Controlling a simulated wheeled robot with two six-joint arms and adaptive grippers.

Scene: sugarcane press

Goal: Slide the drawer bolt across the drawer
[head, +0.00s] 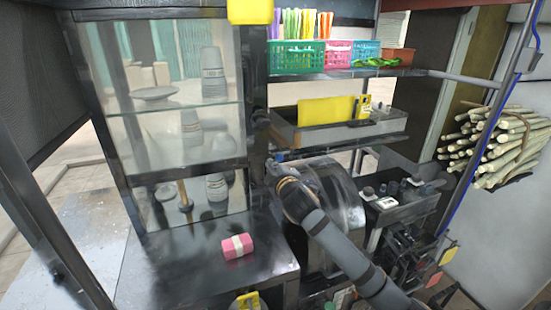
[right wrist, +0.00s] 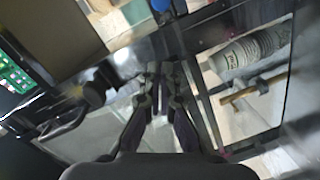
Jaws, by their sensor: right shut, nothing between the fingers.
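The drawer (head: 350,136) is a grey metal tray under the upper shelf in the head view, with a yellow board and a small yellow item in it. I cannot make out the drawer bolt for certain; a dark knob-like piece (head: 261,117) sits on the post at the drawer's left end. My right gripper (head: 272,170) is below the drawer's left end, close to the cabinet post. It also shows in the right wrist view (right wrist: 160,75), shut and empty, with its fingertips in front of dark frame bars. My left gripper is in neither view.
A glass cabinet (head: 165,110) with cups stands left of the post. A pink bundle (head: 237,246) lies on the dark counter (head: 190,270). Baskets (head: 297,57) stand on the upper shelf. A round metal drum (head: 340,205) is behind my right arm. Sugarcane (head: 495,145) hangs at right.

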